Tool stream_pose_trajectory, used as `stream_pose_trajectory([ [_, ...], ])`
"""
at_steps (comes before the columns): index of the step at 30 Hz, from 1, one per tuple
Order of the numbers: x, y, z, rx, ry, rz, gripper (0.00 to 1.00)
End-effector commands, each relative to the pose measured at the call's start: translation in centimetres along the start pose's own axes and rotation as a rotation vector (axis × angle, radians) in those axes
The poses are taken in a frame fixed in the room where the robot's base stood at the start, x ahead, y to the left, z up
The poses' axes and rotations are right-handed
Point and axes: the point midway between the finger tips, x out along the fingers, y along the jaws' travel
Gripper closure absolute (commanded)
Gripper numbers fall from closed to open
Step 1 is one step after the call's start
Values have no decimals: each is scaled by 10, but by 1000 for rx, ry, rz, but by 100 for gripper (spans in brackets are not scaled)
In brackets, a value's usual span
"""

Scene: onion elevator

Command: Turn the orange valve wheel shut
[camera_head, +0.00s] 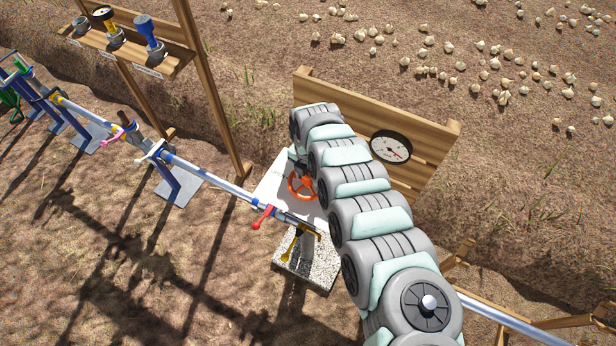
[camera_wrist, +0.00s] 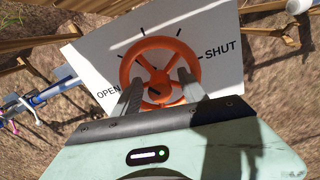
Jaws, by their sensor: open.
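The orange valve wheel (camera_wrist: 160,41) is large in the wrist view, in front of a white plate (camera_wrist: 225,75) marked OPEN at left and SHUT at right, with black tick marks. In the head view the wheel (camera_head: 301,186) shows partly beside my arm. My gripper (camera_wrist: 159,78) is open. Its two fingers reach toward the wheel, one on each side of its lower half, overlapping the rim in the picture. I cannot tell whether they touch it.
A wooden board with a round gauge (camera_head: 390,147) stands behind my arm. A wooden shelf (camera_head: 130,42) is at upper left. Onions lie on soil at upper right.

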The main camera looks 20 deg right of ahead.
Motion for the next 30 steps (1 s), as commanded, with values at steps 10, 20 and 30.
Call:
stream_pose_trajectory([
  [10,1,0,0,0,0,0,57],
  [20,1,0,0,0,0,1,84],
  [30,1,0,0,0,0,1,100],
])
